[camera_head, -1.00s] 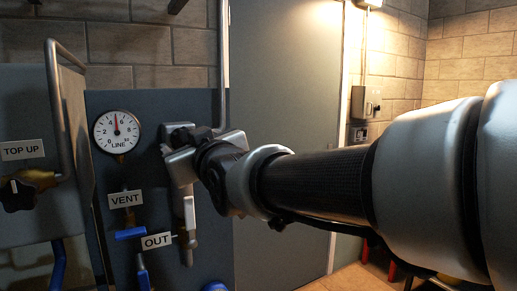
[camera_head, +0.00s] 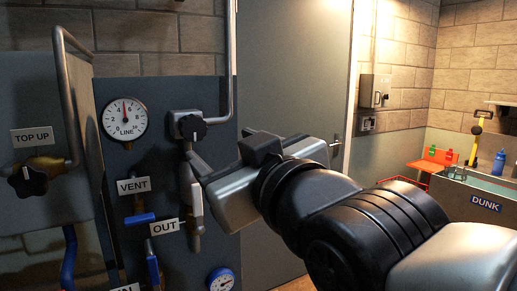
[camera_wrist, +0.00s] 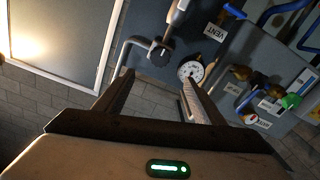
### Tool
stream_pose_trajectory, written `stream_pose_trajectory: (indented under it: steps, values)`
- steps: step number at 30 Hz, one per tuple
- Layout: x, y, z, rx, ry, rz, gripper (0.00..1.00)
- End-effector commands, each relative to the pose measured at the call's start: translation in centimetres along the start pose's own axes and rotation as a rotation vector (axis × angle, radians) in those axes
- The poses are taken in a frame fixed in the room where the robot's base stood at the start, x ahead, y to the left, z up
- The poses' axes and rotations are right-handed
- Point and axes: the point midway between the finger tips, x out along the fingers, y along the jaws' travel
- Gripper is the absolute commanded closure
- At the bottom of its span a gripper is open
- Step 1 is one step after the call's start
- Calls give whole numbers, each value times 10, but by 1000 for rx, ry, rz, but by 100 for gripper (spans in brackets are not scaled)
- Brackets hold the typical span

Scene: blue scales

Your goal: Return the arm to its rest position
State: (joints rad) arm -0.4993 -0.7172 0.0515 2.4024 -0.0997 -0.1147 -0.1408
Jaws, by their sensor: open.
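The knob (camera_wrist: 160,55) and the white LINE gauge (camera_wrist: 191,69) appear beyond the fingers there. The forearm reaches in from the lower right of the head view. Whether a finger touches the pipe below the knob cannot be told.
A grey door (camera_head: 290,80) stands behind the arm. A DUNK tank (camera_head: 484,204) and red bench (camera_head: 432,165) are at right.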

Motion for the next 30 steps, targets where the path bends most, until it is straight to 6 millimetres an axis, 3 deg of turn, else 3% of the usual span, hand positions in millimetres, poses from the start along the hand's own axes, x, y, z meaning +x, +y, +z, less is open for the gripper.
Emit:
stream_pose_trajectory:
  steps: [9,11,14,18,24,29,30]
  values:
    - [0,3,5,4,-18,7,37]
    - [-1,9,18,14,-61,21,37]
    - [-8,30,60,56,-201,71,37]
    - [-42,63,145,169,-500,171,37]
    - [-117,78,236,370,-871,288,37]
    - [-182,68,280,547,-1122,360,37]
    - [-183,73,256,549,-1126,357,37]
